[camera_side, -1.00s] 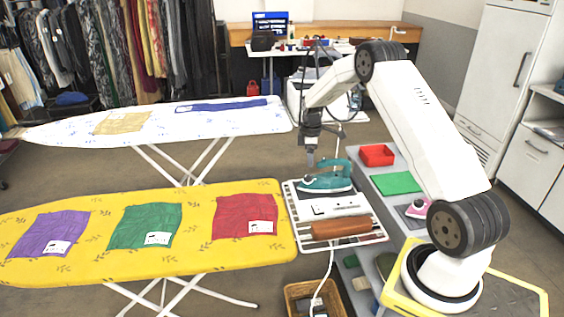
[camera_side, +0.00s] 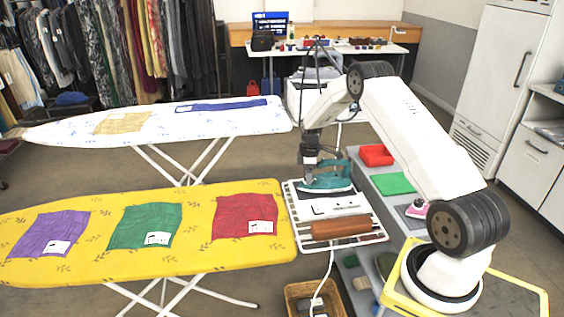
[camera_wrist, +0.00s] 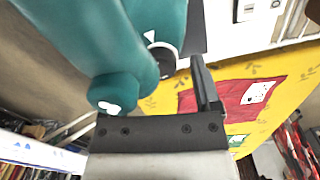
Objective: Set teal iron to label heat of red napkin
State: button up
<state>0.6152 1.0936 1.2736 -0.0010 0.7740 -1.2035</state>
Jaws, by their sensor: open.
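The teal iron (camera_side: 328,181) rests on a dark pad on the white rack at the end of the yellow board. My gripper (camera_side: 309,172) is low at the iron's left end in the side view. In the wrist view the iron's teal body and round dial (camera_wrist: 160,62) fill the upper left, with one dark finger (camera_wrist: 205,90) to the right of it. The jaws are open; the other finger is not clearly visible. The red napkin (camera_side: 245,215) lies flat on the yellow board with a white label (camera_side: 261,227), which also shows in the wrist view (camera_wrist: 257,93). Its symbols are too small to read.
A green napkin (camera_side: 145,226) and a purple napkin (camera_side: 48,233) lie on the yellow ironing board (camera_side: 195,262). A power strip and a brown roll (camera_side: 341,227) sit in front of the iron.

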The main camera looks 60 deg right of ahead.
grip_shut()
jog(key=shift+m, duration=2.3)
grip_release()
jog(key=shift+r, duration=0.1)
jog(key=shift+r, duration=3.85)
